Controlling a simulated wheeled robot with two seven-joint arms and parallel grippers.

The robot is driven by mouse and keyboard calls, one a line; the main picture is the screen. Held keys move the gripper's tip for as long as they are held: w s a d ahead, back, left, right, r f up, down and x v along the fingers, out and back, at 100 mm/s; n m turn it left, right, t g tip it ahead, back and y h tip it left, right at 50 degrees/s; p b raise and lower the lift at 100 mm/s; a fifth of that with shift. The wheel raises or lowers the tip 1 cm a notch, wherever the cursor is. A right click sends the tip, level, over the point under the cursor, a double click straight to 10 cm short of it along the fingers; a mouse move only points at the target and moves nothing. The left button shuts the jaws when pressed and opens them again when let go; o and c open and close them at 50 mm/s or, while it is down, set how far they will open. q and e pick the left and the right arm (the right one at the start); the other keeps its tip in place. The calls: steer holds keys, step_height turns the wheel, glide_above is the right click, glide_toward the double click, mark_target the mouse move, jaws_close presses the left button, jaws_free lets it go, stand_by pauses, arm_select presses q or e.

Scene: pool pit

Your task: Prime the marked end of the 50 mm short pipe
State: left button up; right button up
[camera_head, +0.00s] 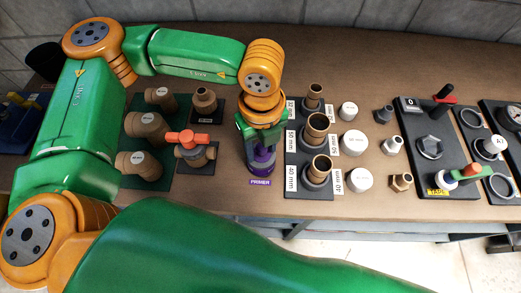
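The 50 mm short pipe (317,130) is a brown tube standing upright in the middle of a black rack, beside white "50 mm" labels. Its marked end cannot be made out. The purple primer container (262,160) stands just left of the rack, with a "PRIMER" label at its foot. My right gripper is out of view.
Two more brown pipes, upper (314,96) and lower (318,170), share the rack. White caps (354,143) and small fittings stand to its right. A valve with an orange handle (187,139) and brown fittings (147,128) are on the left. A tape station (432,148) stands further right.

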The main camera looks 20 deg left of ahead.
arm_select(q)
steer(key=shift+r+p, duration=2.05)
steer(key=shift+r, duration=1.75)
